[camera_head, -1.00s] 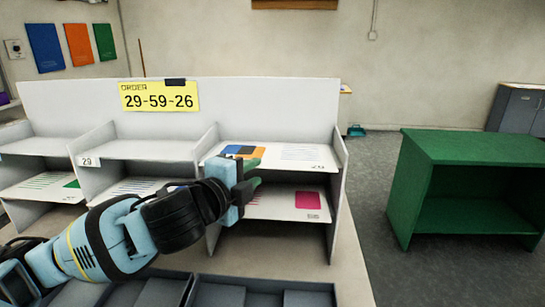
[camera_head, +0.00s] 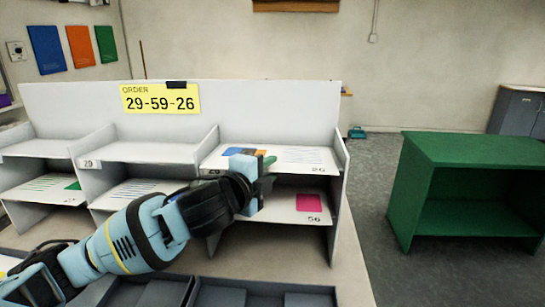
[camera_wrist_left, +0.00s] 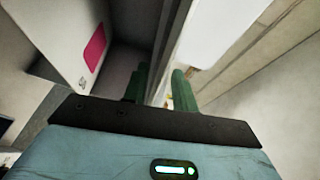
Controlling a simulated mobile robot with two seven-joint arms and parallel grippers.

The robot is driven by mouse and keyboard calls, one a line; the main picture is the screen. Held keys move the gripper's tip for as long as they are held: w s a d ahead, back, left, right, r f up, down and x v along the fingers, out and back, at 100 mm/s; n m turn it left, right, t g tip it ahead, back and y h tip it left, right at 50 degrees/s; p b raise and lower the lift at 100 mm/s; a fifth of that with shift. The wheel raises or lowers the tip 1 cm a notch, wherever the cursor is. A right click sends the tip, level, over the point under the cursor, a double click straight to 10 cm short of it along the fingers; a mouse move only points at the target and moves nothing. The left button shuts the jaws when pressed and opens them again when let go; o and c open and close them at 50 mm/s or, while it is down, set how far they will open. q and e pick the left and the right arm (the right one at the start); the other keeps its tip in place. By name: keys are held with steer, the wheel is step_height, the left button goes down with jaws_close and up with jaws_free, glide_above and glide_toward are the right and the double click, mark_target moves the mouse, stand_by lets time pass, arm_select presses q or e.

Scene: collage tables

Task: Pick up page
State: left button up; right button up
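A white page (camera_head: 300,156) with a blue and orange print lies on the top right shelf of the rack; a label reading 26 is at its front edge. My left gripper (camera_head: 267,172) is at the front edge of this shelf and hides part of the print. In the left wrist view its two green fingers (camera_wrist_left: 161,88) stand apart, with the pale shelf edge (camera_wrist_left: 170,45) running between them. Whether they touch the page cannot be told. A page with a pink square (camera_head: 308,202) lies on the shelf below; the square also shows in the left wrist view (camera_wrist_left: 95,47). My right gripper is not in view.
The rack (camera_head: 60,100) has several more compartments with pages to the left. A yellow sign (camera_head: 160,98) on it reads ORDER 29-59-26. Grey trays (camera_head: 250,292) lie in front. A green shelf unit (camera_head: 475,150) stands apart at right, with open floor between.

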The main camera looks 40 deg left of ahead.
arm_select(q)
steer(key=c, duration=0.5)
jaws_close()
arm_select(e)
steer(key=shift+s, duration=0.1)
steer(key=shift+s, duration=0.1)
arm_select(q)
steer(key=shift+r, duration=0.15)
